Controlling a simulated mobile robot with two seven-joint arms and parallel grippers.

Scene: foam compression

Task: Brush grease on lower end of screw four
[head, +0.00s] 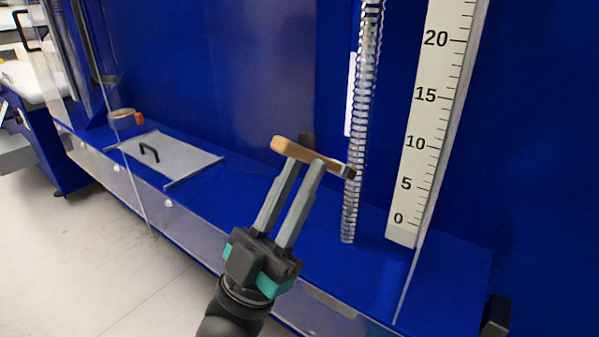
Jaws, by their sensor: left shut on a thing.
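My left gripper (305,164) comes up from the bottom middle in the head view. It is shut on a brush with a tan wooden handle (288,148). The brush points right, and its dark bristle end (349,172) is at the lower part of a tall shiny threaded screw (366,75). I cannot tell whether the bristles touch the screw or are just in front of it. The screw stands upright, and its lower end (348,232) is visible below the brush. My right gripper is not in view.
A white scale board (428,120) with numbers stands right of the screw. A grey plate with a black handle (181,160) lies on the blue ledge at left, near an orange-brown round container (125,118). A clear panel edges the ledge's front.

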